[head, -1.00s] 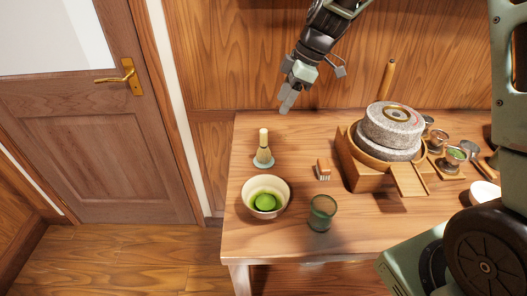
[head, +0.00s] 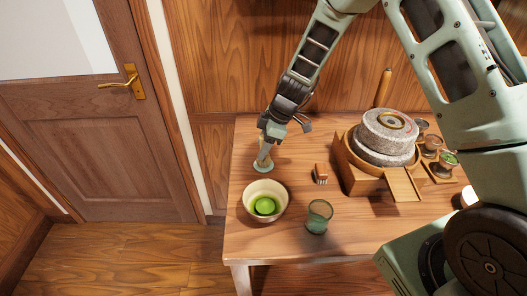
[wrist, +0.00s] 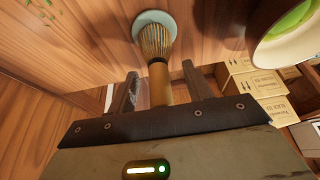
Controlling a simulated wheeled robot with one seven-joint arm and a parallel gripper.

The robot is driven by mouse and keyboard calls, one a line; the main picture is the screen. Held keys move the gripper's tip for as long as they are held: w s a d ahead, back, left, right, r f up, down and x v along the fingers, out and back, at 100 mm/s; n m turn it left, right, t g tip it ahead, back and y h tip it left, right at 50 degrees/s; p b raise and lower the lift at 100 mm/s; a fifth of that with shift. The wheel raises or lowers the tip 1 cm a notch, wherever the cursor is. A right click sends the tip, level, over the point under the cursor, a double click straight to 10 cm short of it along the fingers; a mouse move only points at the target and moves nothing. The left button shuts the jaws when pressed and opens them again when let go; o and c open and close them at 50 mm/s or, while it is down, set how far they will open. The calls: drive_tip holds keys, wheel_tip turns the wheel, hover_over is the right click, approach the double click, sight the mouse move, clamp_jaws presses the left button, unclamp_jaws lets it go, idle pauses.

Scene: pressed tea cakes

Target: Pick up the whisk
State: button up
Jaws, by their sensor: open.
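The holder (head: 262,168) shows below the fingers on the table.
A bowl with green tea (head: 283,205) stands just in front of the whisk. A green glass (head: 319,216), a small brush (head: 321,173) and a stone mill (head: 386,140) stand to the right on the wooden table (head: 255,248). Cardboard boxes (wrist: 252,88) show beyond the table edge.

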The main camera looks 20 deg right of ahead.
drive_tip(key=shift+x, duration=0.8)
drive_tip(key=shift+c, duration=0.3)
clamp_jaws()
